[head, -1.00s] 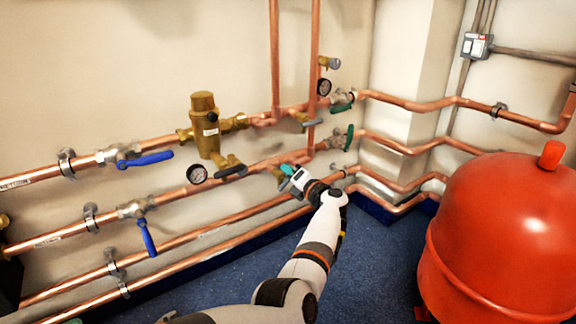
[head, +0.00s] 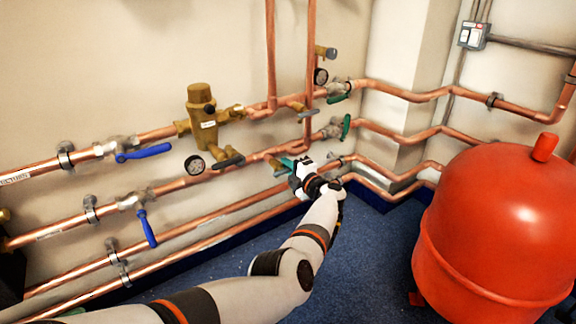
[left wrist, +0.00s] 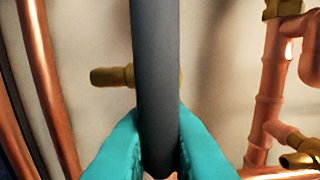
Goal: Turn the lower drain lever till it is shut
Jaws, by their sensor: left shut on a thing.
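The lower drain lever (left wrist: 155,75) is a long dark grey handle. In the left wrist view it runs from the top edge down between my two teal fingertips, with a brass fitting (left wrist: 108,76) behind it. My left gripper (head: 284,167) is shut on the lever, and its teal fingers (left wrist: 160,150) also show on both sides of the handle in the left wrist view. In the head view, the brass drain valve (head: 273,161) shows just left of the fingers, below the second copper pipe. The fingers and wrist hide most of its lever there. My right gripper is not in view.
Another drain valve (head: 298,106) sits above, near the upper pipe. Blue-handled valves (head: 145,152) and a brass mixing valve (head: 205,120) are to the left. A red tank (head: 500,225) stands at right. Blue floor (head: 365,250) lies open between my arm and the tank.

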